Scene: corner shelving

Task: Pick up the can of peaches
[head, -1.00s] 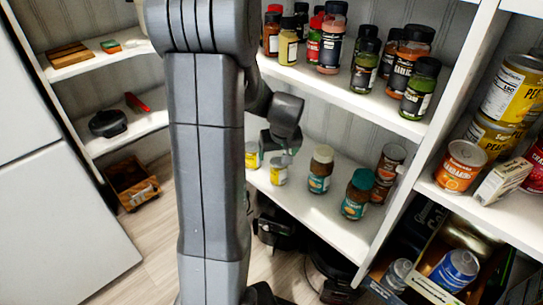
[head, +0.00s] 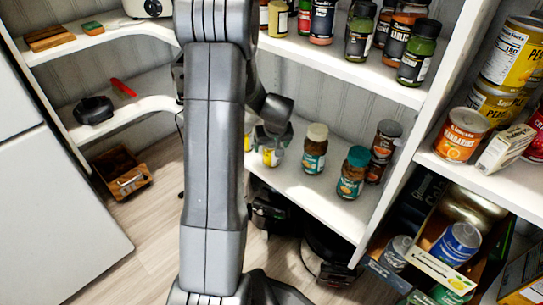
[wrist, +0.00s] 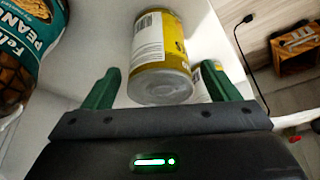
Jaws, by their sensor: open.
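A yellow can with a pale label panel (wrist: 160,60) stands between the two green fingers of my gripper (wrist: 160,72) in the wrist view. The fingers are open, one on each side, with a gap to the can. Its name cannot be read. A second yellow can (wrist: 206,80) is partly hidden behind the right finger. In the head view, my gripper (head: 272,138) is at the lower middle shelf, over the yellow can (head: 272,156). Larger yellow cans (head: 512,55) with lettering starting "PE" stand stacked on the right shelf.
A brown peanut jar (wrist: 25,55) stands left of the gripper. Jars with white (head: 315,148) and teal (head: 352,172) lids stand right of it on the shelf (head: 310,195). Spice jars (head: 365,35) fill the shelf above. A mandarin can (head: 462,135) stands at right.

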